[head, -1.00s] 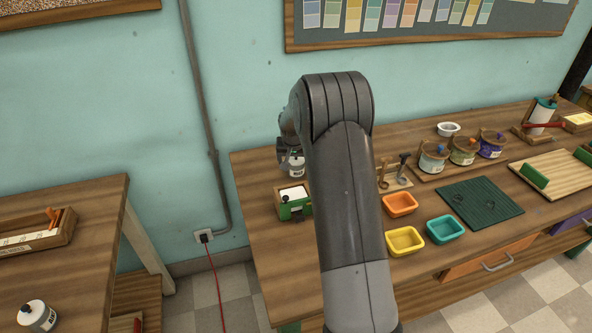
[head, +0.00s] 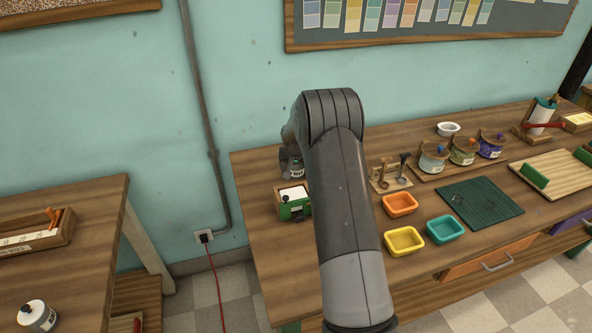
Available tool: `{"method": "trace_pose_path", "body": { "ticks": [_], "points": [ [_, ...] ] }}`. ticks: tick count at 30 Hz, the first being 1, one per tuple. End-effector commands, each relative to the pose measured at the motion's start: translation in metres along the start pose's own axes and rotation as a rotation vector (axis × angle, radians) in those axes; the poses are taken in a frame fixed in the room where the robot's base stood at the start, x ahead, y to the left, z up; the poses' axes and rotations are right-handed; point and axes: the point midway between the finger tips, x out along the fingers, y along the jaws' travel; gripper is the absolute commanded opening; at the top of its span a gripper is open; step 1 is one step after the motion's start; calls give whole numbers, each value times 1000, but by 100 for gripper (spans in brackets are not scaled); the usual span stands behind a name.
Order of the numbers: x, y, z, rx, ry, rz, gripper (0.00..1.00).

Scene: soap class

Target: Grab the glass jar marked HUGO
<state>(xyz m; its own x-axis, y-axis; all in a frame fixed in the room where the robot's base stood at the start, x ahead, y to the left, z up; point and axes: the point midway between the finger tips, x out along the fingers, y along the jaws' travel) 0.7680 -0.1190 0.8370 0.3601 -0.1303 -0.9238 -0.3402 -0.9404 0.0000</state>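A small glass jar with a pale label (head: 294,170) stands near the back left of the right-hand table, partly covered by my arm and gripper. Its lettering is too small to read, so I cannot tell whether it says HUGO. My gripper (head: 285,163) is down at this jar, mostly hidden behind my own arm. I cannot see its fingertips clearly, nor whether they touch the jar. Another jar with a white label and dark top (head: 37,316) stands on the left-hand table, away from my gripper.
A green box with a white top (head: 293,205) stands just in front of the jar. Orange (head: 400,204), yellow (head: 405,241) and teal trays (head: 445,229) lie to the right. Three jars stand in a wooden rack (head: 463,160) farther right. A green mat (head: 480,203) lies before them.

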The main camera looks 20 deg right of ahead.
Motion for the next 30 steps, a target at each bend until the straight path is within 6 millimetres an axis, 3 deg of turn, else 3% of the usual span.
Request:
{"method": "trace_pose_path", "body": {
  "ticks": [17,25,30],
  "points": [
    [0,0,0,0,0,0,27],
    [-5,0,-2,0,2,-1,27],
    [-30,0,-13,0,5,-1,27]
  ]
}}
